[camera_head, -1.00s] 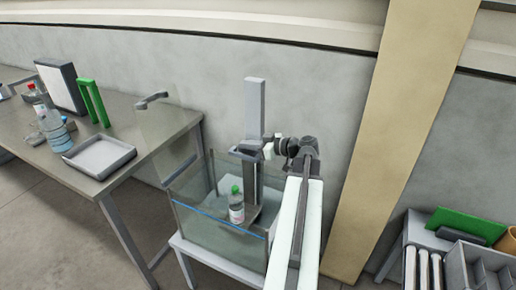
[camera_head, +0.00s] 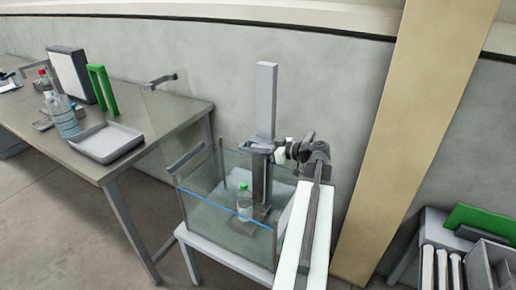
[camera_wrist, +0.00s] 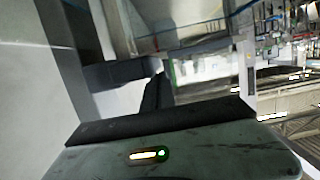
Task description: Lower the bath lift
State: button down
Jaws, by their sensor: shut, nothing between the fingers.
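The bath is a glass tank (camera_head: 200,212) with a blue line along its front, on a pale stand. The lift has a tall grey column (camera_head: 266,95) rising from the tank, with a grey carriage (camera_head: 258,146) partway up it. Below, a bottle with a green cap (camera_head: 243,200) stands on the lift's platform (camera_head: 262,213) inside the tank. The bottle's base shows just below the blue line, through the glass. My gripper (camera_head: 277,152) is shut and empty at the carriage's right side. Whether it touches is too small to tell. The wrist view is a close, unclear look past my gripper.
A table on the left holds a grey tray (camera_head: 106,142), a green frame (camera_head: 102,90), a white panel (camera_head: 72,72) and bottles (camera_head: 62,115). A tan post (camera_head: 410,130) stands right of my arm. A low bench with bins (camera_head: 490,265) is at lower right.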

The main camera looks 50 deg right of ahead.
jog(key=shift+w+a+r+p, duration=0.1)
jog(key=shift+r+p, duration=2.1)
jog(key=shift+p, duration=0.5)
jog(key=f+p+v, duration=0.1)
jog(key=v, duration=0.9)
